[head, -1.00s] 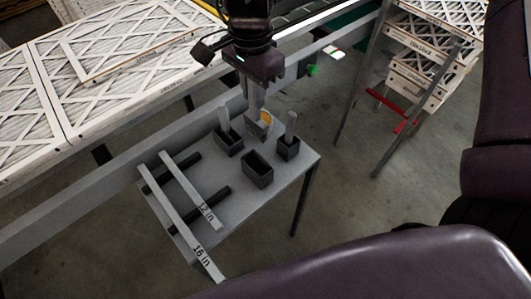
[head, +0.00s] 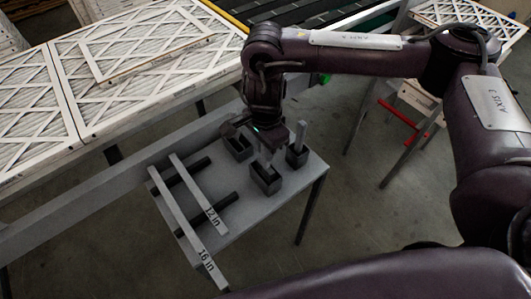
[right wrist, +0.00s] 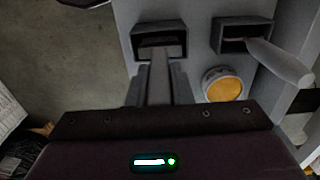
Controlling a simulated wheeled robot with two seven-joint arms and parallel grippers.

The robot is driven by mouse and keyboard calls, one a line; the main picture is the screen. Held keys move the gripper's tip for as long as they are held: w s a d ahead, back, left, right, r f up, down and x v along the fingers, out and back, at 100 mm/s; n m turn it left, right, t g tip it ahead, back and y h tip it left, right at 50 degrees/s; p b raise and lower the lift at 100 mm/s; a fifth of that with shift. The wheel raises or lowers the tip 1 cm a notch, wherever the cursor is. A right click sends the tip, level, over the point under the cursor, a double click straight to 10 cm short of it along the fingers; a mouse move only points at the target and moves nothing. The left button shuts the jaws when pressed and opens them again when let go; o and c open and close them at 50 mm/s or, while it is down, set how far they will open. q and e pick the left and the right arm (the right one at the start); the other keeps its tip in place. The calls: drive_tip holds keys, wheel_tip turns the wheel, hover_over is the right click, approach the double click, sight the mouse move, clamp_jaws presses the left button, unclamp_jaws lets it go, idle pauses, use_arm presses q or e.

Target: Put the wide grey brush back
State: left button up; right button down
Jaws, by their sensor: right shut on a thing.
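My right gripper (head: 268,154) is shut on the wide grey brush (head: 266,163), just above the front dark cup (head: 267,182) on the small grey table. The brush is roughly upright, and its lower end is at the mouth of this cup. In the right wrist view the gripper (right wrist: 160,88) grips the brush (right wrist: 159,58), which overlaps the left cup's opening (right wrist: 160,28). I cannot tell how deep the brush reaches. My left gripper is not in view.
A second cup (head: 238,149) stands behind to the left; a pale handle leans in it (right wrist: 278,60). A third cup with an upright handle (head: 301,134) stands right. A yellow-topped round thing (right wrist: 222,86) is close by. Labelled bars (head: 180,232) lie left.

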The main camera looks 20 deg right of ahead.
drive_tip(key=shift+f, duration=1.45)
drive_tip(key=shift+f, duration=0.15)
drive_tip(key=c, duration=1.3)
unclamp_jaws()
drive_tip(key=shift+r, duration=0.35)
wheel_tip(320, 180, up, 12)
drive_tip(key=shift+f+b, duration=0.15)
drive_tip(key=shift+b, duration=0.2)
